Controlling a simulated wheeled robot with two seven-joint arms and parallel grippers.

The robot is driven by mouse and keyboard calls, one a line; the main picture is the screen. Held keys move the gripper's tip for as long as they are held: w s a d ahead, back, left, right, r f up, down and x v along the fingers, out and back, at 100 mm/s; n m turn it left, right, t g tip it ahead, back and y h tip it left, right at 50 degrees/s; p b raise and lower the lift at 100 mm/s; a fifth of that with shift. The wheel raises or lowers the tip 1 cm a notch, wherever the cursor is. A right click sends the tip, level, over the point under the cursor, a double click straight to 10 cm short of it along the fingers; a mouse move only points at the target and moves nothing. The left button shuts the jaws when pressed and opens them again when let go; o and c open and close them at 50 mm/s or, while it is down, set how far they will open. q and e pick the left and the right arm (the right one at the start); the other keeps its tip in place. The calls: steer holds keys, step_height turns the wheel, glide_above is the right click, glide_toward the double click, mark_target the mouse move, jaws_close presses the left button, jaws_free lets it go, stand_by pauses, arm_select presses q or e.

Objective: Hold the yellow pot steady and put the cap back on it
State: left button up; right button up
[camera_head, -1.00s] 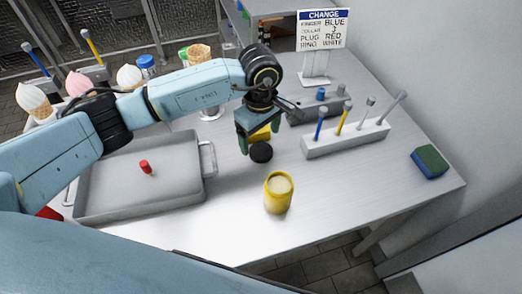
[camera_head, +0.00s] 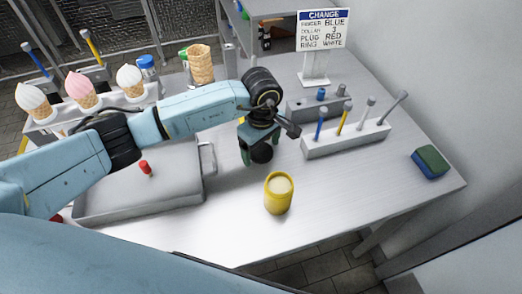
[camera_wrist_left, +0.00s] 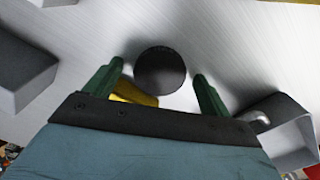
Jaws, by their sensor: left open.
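The yellow pot (camera_head: 279,194) stands upright and uncapped on the table, with pale contents showing at its top. The black round cap (camera_head: 262,154) lies on the table behind and left of the pot. My left gripper (camera_head: 258,160) is above the cap, open, pointing down. In the left wrist view the cap (camera_wrist_left: 160,70) shows between the tips of the two green fingers, with gaps on both sides. A yellow object (camera_wrist_left: 132,93) partly shows beside the cap there, mostly hidden by the gripper. My right gripper is not in view.
A grey tray (camera_head: 135,201) with a red plug (camera_head: 145,167) is left of the gripper. A white rack (camera_head: 345,139) with several sticks stands right. A green-blue sponge (camera_head: 429,162) lies far right. Ice cream cones and a sign (camera_head: 323,31) stand behind. The front table is clear.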

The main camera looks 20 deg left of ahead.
mark_target(260, 151)
arm_select(q)
steer(key=c, duration=1.1)
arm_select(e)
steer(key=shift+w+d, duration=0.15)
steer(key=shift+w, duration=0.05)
arm_select(q)
steer(key=shift+r, duration=0.1)
step_height(260, 151, up, 10)
steer(key=shift+f+p, duration=0.1)
steer(key=shift+p, duration=0.25)
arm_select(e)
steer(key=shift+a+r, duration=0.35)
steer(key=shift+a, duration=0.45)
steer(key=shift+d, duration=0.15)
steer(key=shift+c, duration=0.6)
arm_select(q)
steer(key=s+a+r+m, duration=0.1)
steer(key=a+m, duration=0.1)
steer(key=m, duration=0.2)
steer(key=s+a+r+m, duration=0.1)
steer(key=a+r+m, duration=0.1)
steer(key=m, duration=0.2)
steer(key=s+a+r+m, duration=0.2)
steer(key=a+m, duration=0.1)
steer(key=m, duration=0.1)
steer(key=shift+r, duration=0.1)
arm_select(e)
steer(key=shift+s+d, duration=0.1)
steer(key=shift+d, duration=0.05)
